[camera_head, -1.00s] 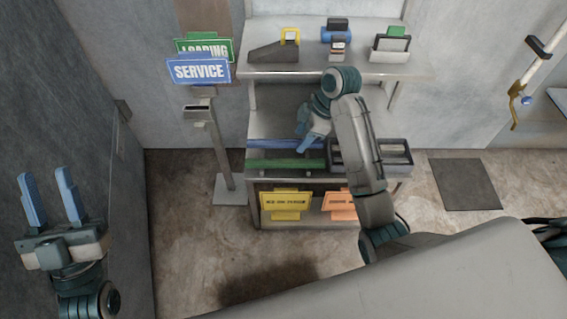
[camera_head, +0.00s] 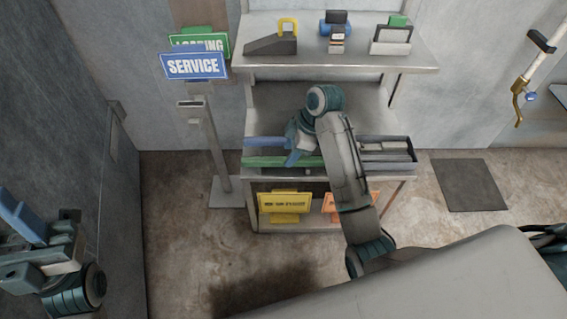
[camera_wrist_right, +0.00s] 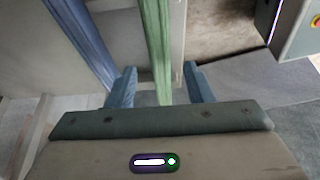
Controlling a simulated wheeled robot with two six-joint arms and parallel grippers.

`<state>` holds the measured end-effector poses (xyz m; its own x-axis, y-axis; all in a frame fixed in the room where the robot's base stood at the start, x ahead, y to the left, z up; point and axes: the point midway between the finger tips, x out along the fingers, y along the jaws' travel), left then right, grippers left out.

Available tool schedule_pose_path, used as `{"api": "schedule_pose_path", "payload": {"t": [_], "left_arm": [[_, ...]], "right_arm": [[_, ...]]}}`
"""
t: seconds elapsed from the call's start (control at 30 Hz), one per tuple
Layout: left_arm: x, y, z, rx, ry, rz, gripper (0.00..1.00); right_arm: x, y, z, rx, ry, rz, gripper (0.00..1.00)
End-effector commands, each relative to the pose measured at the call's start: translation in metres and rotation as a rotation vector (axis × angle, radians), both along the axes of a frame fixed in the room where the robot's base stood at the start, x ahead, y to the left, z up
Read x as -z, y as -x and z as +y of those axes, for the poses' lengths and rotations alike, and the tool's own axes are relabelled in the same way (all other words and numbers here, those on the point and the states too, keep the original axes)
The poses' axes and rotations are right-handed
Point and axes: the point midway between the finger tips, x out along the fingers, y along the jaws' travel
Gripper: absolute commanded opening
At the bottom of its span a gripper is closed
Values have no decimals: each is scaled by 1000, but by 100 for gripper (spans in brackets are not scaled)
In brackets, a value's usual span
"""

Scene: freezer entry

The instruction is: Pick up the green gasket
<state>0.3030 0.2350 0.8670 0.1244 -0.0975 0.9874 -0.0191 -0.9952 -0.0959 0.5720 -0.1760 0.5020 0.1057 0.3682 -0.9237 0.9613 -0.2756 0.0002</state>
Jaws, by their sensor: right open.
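The green gasket (camera_head: 262,161) is a long green strip lying along the front of the middle shelf, in front of a blue strip (camera_head: 265,142). My right gripper (camera_head: 292,155) is over the strips, pointing down, and hides part of them in the head view. In the right wrist view, the green gasket (camera_wrist_right: 157,45) runs between the two open, spread fingers of my right gripper (camera_wrist_right: 159,82). The blue strip (camera_wrist_right: 82,42) lies left of the fingers there. My left gripper (camera_head: 24,222) is at the far left, away from the shelves, its opening unclear.
A dark tray (camera_head: 400,155) stands right of the strips, partly behind my right arm. Yellow (camera_head: 284,204) and orange signs hang below. Several items stand on the top shelf (camera_head: 350,62). A blue SERVICE sign (camera_head: 194,66) on a post stands left of the shelves.

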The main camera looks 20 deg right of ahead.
Motion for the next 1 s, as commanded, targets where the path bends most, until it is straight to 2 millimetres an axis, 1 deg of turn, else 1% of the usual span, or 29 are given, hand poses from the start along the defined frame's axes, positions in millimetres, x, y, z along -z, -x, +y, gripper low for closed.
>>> {"api": "schedule_pose_path", "payload": {"t": [0.03, 0.13, 0.37, 0.4, 0.47, 0.5, 0.57, 0.63, 0.87, 1.0], "left_arm": [[6, 0, 0, -1, 3, -8, 36], [5, 0, 0, -1, 7, -20, 36], [-1, 3, 1, -2, 15, -36, 36], [-1, 3, 1, -2, 15, -37, 36], [0, 3, 1, -2, 15, -36, 36], [0, 3, 1, -2, 15, -35, 36], [0, 3, 1, -2, 15, -33, 36], [0, 3, 1, -2, 15, -32, 36], [2, 1, 1, -2, 13, -28, 36], [0, 1, 1, -1, 10, -26, 36]], "right_arm": [[13, 1, 4, -1, -1, 2, 47], [24, -1, 8, 1, 0, 2, 47], [25, -2, 9, 1, 1, 0, 47], [25, -2, 9, 1, 1, 0, 45], [25, -2, 9, 1, 1, 0, 34], [25, -2, 9, 1, 1, 0, 26], [25, -2, 9, 1, 1, 0, 14], [25, -2, 9, 1, 1, 0, 0], [24, -2, 9, 1, 1, 0, 0], [20, -2, 9, 2, 0, -1, 0]]}}
